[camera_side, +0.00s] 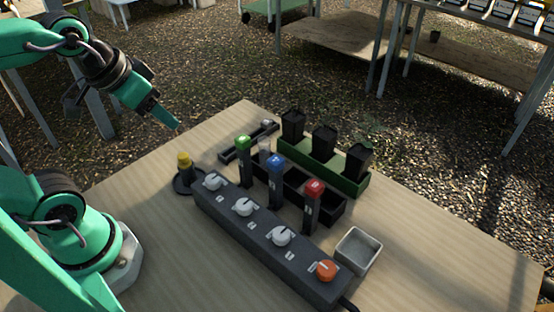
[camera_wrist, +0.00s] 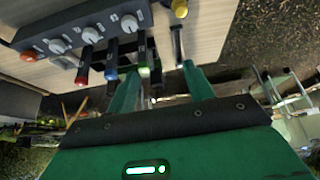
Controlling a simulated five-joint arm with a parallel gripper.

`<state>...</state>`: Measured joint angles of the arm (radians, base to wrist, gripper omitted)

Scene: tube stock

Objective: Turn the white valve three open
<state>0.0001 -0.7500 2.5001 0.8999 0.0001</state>
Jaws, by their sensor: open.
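A dark valve box (camera_side: 262,238) on the table carries a row of three white valves and an orange knob (camera_side: 325,270). The third white valve (camera_side: 282,236), counted from the far left end, is beside the orange knob. It also shows in the wrist view (camera_wrist: 57,46). The other white valves (camera_side: 243,207) (camera_side: 213,181) are farther up the row. The plates by the knobs are too small to read. My gripper (camera_side: 176,124) is raised beyond the table's far left edge, well away from the valves. In the wrist view its fingers (camera_wrist: 160,72) are apart with nothing between them.
A green tray (camera_side: 325,166) holds black pots. A square metal dish (camera_side: 358,250) is at right.

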